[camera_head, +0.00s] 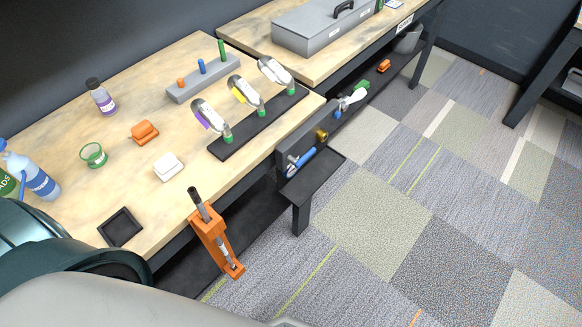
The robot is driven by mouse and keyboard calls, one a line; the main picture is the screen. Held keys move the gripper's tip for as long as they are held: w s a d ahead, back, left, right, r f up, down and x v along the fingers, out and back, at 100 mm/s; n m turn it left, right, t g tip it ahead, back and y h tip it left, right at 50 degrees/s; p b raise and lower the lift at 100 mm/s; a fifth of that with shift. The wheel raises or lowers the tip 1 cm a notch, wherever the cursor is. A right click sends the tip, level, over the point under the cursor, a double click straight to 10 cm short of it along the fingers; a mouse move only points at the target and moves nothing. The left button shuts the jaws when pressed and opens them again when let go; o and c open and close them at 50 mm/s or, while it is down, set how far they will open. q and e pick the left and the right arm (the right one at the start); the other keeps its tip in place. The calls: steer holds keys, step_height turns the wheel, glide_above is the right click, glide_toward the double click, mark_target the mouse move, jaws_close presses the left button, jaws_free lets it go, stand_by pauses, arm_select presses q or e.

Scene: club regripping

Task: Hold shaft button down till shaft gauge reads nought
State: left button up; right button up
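I cannot make out a shaft gauge or a reading at this size. I cannot tell which thing is the shaft button. An orange clamp (209,229) stands at the front edge of the wooden bench, with a dark rod (197,203) standing up out of its top. An orange block (144,132) and a white block (168,167) lie on the bench behind it. Neither gripper is in view. Large teal and grey parts of my own body fill the bottom left corner.
Three club heads (243,92) stand on a black rack (229,148). A grey peg block (203,85), a dark-capped bottle (101,97), a green cup (94,155), a water bottle (31,176) and a black tray (120,228) share the bench (130,185). Open carpet (400,220) lies right.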

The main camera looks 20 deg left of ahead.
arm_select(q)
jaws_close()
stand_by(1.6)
